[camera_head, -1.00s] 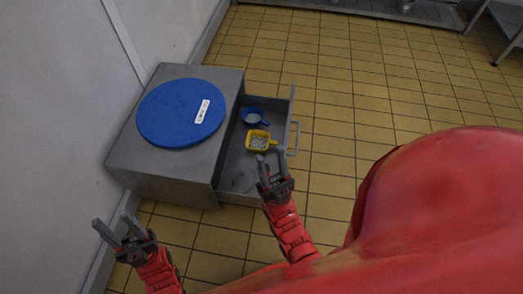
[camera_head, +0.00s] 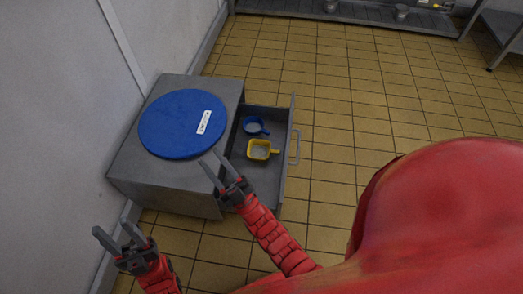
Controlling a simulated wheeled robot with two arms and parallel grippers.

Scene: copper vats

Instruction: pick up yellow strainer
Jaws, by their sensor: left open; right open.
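The yellow strainer (camera_head: 259,150) lies in the open drawer (camera_head: 266,185) of a grey metal cabinet, with its short handle pointing right. My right gripper (camera_head: 212,163) is open and empty. In the picture it is to the lower left of the strainer, over the cabinet's front side near the drawer's left edge, apart from the strainer. My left gripper (camera_head: 117,236) is open and empty, low at the left, in front of the cabinet and far from the strainer.
A blue strainer (camera_head: 253,126) lies in the drawer just behind the yellow one. A round blue lid (camera_head: 182,124) with a white label sits on the cabinet top (camera_head: 203,84). The drawer's handle (camera_head: 296,147) sticks out to the right. Tiled floor (camera_head: 350,90) to the right is clear.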

